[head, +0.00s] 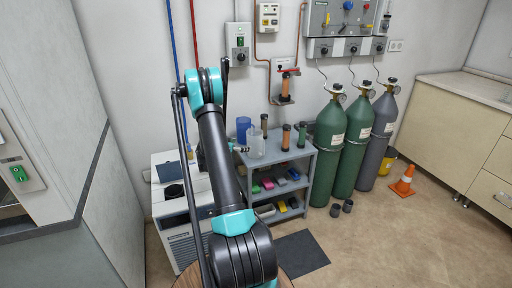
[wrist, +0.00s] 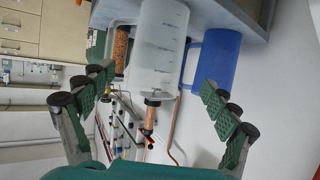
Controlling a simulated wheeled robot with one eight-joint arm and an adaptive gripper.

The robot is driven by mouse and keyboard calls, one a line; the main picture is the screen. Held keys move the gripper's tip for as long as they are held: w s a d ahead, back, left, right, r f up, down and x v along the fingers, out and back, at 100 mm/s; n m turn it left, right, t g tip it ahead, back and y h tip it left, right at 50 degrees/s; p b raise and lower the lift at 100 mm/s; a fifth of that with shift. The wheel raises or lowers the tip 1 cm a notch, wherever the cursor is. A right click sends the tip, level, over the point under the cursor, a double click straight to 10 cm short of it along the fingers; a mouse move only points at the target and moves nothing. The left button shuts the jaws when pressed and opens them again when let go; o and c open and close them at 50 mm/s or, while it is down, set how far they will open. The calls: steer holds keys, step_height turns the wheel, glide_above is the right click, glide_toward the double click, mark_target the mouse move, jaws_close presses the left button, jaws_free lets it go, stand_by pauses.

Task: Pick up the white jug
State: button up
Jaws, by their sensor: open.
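The white jug (head: 256,145) is translucent and stands upright near the left side of the grey shelf unit's top. In the wrist view, which is turned upside down, the white jug (wrist: 160,45) shows between my fingers, with graduation marks on its wall. My gripper (wrist: 158,88) is open and empty, its green-padded fingers spread to either side of the jug. In the head view my gripper (head: 240,149) is just left of the jug, partly hidden by my arm. I cannot tell whether any finger touches the jug.
Green gas cylinders (head: 327,150) stand right of the shelf. A white machine (head: 175,205) stands to its left.

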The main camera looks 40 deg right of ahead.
mark_target(249, 144)
steer(key=x, duration=0.7)
steer(key=shift+f+x, duration=0.2)
steer(key=shift+x, duration=1.1)
steer(key=shift+f+x, duration=0.15)
steer(key=shift+x, duration=1.15)
steer(key=shift+s+a, duration=0.1)
steer(key=shift+s, duration=0.1)
steer(key=c, duration=1.3)
steer(key=shift+c, duration=0.9)
steer(key=shift+r, duration=0.1)
